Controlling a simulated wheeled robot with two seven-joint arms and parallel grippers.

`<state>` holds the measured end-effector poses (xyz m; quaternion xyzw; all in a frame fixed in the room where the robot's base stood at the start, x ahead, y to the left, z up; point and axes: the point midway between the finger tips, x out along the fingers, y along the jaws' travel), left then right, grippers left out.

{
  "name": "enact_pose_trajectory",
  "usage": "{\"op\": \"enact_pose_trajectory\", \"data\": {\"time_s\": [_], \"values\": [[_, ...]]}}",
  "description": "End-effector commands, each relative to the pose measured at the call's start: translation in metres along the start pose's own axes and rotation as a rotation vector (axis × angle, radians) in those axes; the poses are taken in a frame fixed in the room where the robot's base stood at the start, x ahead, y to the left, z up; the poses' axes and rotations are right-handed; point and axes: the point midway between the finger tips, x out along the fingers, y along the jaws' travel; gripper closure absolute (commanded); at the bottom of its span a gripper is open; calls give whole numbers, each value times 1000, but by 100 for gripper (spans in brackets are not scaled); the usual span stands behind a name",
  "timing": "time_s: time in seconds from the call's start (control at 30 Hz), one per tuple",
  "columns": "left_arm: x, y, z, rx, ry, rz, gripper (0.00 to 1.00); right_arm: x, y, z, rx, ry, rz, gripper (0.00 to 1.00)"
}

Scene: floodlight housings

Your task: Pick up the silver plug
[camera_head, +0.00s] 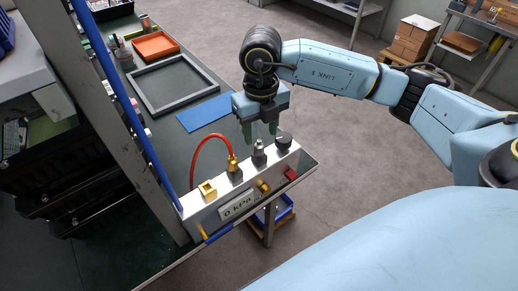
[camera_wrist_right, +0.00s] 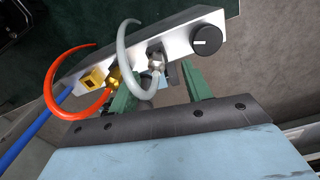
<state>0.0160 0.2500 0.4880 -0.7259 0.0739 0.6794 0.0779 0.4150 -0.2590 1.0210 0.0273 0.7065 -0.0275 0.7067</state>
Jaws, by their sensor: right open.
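The silver plug (camera_head: 259,156) stands upright on top of a white box (camera_head: 221,214) with a display reading 0 kPa. It sits between a brass fitting and a black knob, and also shows in the right wrist view (camera_wrist_right: 157,63). My right gripper (camera_head: 260,136) is open, pointing down just above the plug. In the right wrist view its two green fingers (camera_wrist_right: 154,82) lie on either side of the plug, with a gap. I cannot tell whether the fingertips reach down level with it. My left gripper is not in view.
A red hose (camera_head: 196,147) arcs from the brass fitting (camera_head: 234,170). In the wrist view a grey hose (camera_wrist_right: 119,47) loops close to the plug and left finger. The black knob (camera_head: 283,143) stands close on the right. A blue mat (camera_head: 203,113) and grey frame lie behind.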

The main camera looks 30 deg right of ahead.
Motion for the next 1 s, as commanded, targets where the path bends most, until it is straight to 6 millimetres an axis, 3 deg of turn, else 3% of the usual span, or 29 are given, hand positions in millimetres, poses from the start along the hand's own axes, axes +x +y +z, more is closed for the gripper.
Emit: {"op": "enact_pose_trajectory", "data": {"time_s": [0.23, 0.4, 0.67, 1.0], "values": [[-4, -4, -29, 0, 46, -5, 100, 31, 6, -6, -1, 4, 0, 51], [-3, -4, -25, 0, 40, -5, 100, 50, 6, -6, 0, 2, 0, 51], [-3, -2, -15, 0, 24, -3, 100, 52, 6, -5, 0, 0, 0, 51], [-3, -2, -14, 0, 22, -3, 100, 52, 6, -5, 0, 0, 0, 96]]}}
